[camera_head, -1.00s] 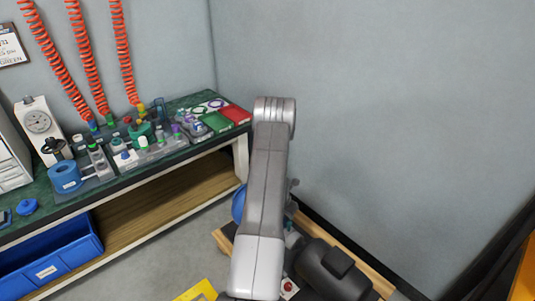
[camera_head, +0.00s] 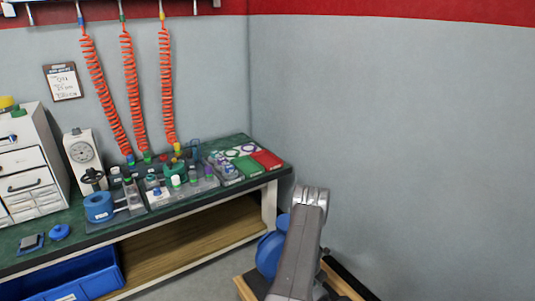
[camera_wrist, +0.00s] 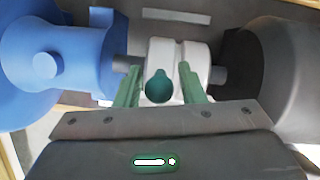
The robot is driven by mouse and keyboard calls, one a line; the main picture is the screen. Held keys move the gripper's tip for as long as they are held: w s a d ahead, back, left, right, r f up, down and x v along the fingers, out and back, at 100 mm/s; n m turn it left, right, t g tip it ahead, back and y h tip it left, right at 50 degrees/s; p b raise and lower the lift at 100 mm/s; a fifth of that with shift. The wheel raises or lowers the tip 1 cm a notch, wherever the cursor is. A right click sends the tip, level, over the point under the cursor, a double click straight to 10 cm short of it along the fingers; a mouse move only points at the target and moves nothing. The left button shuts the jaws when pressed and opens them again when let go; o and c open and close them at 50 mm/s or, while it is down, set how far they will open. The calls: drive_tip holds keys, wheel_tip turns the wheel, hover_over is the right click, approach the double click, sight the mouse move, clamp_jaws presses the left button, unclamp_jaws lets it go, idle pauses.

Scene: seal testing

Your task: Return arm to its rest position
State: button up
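My arm rises at the bottom right of the head view, and my gripper is hidden there. In the wrist view my gripper (camera_wrist: 160,82) has two green fingers set apart. A dark teal rounded piece (camera_wrist: 158,88) shows between them, with a gap on each side. Beyond the fingers are a blue pump-like body (camera_wrist: 80,62) on the left, a pale coupling (camera_wrist: 178,52) in the middle and a dark grey cylinder (camera_wrist: 270,65) on the right. In the head view, part of the blue body (camera_head: 268,252) shows beside my arm.
A blue bin (camera_head: 75,275) sits below. The grey wall (camera_head: 400,130) on the right is bare.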

idle(0.4)
drive_tip(key=v, duration=1.3)
drive_tip(key=b+x, duration=0.1)
drive_tip(key=x, duration=1.2)
drive_tip(key=shift+w+f, duration=0.1)
drive_tip(key=shift+f, duration=0.25)
drive_tip(key=shift+b, duration=0.9)
drive_tip(key=b, duration=0.5)
drive_tip(key=shift+a+h, duration=0.1)
drive_tip(key=shift+h, duration=0.2)
drive_tip(key=b, duration=0.4)
drive_tip(key=shift+s+a+t+h, duration=0.2)
drive_tip(key=shift+a+t+h, duration=0.1)
drive_tip(key=shift+t, duration=0.1)
